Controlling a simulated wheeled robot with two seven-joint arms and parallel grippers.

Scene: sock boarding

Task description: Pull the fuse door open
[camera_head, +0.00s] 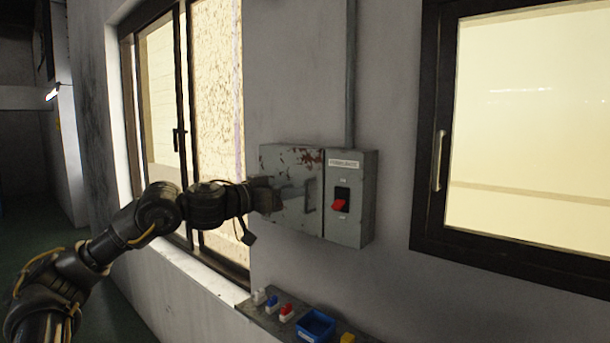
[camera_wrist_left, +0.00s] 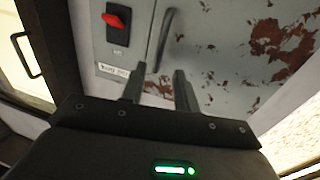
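The grey fuse box is fixed to the wall, and its door (camera_head: 290,170) is shut, with rust patches. The rusty door (camera_wrist_left: 235,50) also shows in the left wrist view. A dark bar handle (camera_head: 310,194) sits at the door's right edge; in the left wrist view the handle (camera_wrist_left: 164,38) is at upper middle. My left gripper (camera_head: 282,192) is in front of the door, pointing at the handle. In the left wrist view its fingers (camera_wrist_left: 158,72) are apart, with the handle's lower end appearing between the tips. I cannot tell whether they touch it. My right gripper is out of view.
Right of the door is a panel (camera_head: 358,215) with a red switch (camera_head: 339,205). A conduit (camera_head: 351,80) runs up from the box. Below, a ledge holds a blue bin (camera_head: 316,326) and several small coloured items. Windows flank the box.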

